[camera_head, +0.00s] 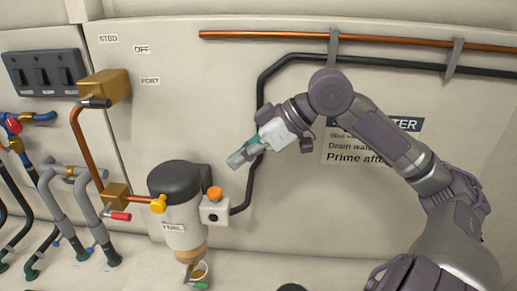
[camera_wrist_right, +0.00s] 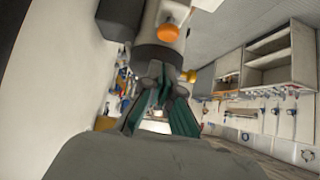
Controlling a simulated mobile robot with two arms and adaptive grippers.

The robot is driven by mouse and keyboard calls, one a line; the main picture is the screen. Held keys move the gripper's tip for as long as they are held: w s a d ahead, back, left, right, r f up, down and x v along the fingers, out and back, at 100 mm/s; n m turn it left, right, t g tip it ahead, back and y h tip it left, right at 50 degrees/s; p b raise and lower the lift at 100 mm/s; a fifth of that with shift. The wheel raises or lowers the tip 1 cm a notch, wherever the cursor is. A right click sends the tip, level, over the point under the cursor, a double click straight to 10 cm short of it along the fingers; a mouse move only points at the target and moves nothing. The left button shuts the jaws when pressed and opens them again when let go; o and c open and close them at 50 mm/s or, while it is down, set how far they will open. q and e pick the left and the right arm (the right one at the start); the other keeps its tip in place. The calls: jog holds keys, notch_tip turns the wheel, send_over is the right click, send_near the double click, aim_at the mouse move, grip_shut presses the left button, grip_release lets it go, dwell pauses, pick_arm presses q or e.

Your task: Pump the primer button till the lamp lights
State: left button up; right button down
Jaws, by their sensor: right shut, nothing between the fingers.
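The orange primer button (camera_head: 215,193) sits on top of a small pale box (camera_head: 214,211) at the right side of the fuel filter. It also shows in the right wrist view (camera_wrist_right: 168,32), beyond the fingers. The box's front has a small dark round spot (camera_head: 212,217); it may be the lamp, and no light shows on it. The filter (camera_head: 182,215) has a dark cap and a FUEL label. My right gripper (camera_head: 237,159) is shut and empty, above and a little right of the button, apart from it. Its teal-padded fingers show in the right wrist view (camera_wrist_right: 160,90).
A black hose (camera_head: 260,110) runs up behind the gripper. A copper pipe (camera_head: 280,37) crosses the top. A yellow knob (camera_head: 158,204) and a red-handled valve (camera_head: 120,216) stand left of the filter. Wall right of the box is mostly clear.

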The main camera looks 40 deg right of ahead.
jog(key=b+v, duration=0.1)
jog(key=v, duration=0.4)
dwell(1.2)
jog(key=shift+s+a+r+b, duration=0.25)
jog(key=shift+r+b, duration=0.15)
jog(key=shift+b, duration=1.55)
jog(key=shift+s+a+r+b, duration=0.25)
jog(key=shift+r+b, duration=0.2)
jog(key=shift+b, duration=1.45)
jog(key=shift+d, duration=0.1)
